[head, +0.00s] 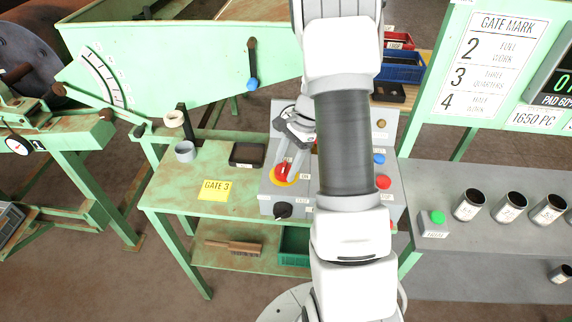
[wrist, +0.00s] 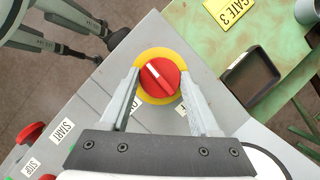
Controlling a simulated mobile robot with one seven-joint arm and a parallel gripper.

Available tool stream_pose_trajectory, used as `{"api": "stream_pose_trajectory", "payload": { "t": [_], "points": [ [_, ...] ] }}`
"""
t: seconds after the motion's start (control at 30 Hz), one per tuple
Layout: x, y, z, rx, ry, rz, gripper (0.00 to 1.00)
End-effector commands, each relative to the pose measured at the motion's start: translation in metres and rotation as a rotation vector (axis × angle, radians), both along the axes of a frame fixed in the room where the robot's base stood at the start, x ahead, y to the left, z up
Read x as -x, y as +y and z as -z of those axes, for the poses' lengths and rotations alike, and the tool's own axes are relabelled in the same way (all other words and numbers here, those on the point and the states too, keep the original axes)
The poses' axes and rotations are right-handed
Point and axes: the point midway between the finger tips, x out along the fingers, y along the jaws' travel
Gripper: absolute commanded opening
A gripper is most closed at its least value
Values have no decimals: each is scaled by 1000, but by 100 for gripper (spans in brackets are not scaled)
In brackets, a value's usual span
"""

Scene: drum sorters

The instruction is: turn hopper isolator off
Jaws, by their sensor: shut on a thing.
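The isolator is a red rotary knob (head: 283,171) on a yellow ring, on the left part of the grey control panel (head: 268,198). In the wrist view the red knob (wrist: 159,76) carries a white line running slantwise across its face. Small labels beside the ring are partly hidden; one seems to read ON. My gripper (head: 286,163) reaches down to the knob. In the wrist view my gripper (wrist: 160,82) has one finger on each side of the knob and is shut on it. My arm hides the middle of the panel in the head view.
A black knob (head: 283,210) sits near the panel's front edge. Blue (head: 378,159) and red (head: 383,182) buttons are right of my arm. A dark tray (head: 247,154), grey cup (head: 185,151) and yellow GATE 3 card (head: 213,190) lie on the green bench left of the panel.

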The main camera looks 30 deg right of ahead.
Motion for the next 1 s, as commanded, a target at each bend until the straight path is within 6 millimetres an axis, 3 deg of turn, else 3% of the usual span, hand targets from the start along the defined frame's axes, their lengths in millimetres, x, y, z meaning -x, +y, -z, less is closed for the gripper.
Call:
{"api": "stream_pose_trajectory", "payload": {
  "t": [0.33, 0.37, 0.53, 0.87, 1.0],
  "points": [
    [0, 0, 0, 0, 0, -3, 7],
    [0, 0, 0, 0, 0, -3, 64],
    [0, 0, 0, 0, 0, -2, 93],
    [-1, -1, -2, 1, -1, -2, 93],
    [-2, -8, -17, 2, -5, -1, 93]
  ]
}}
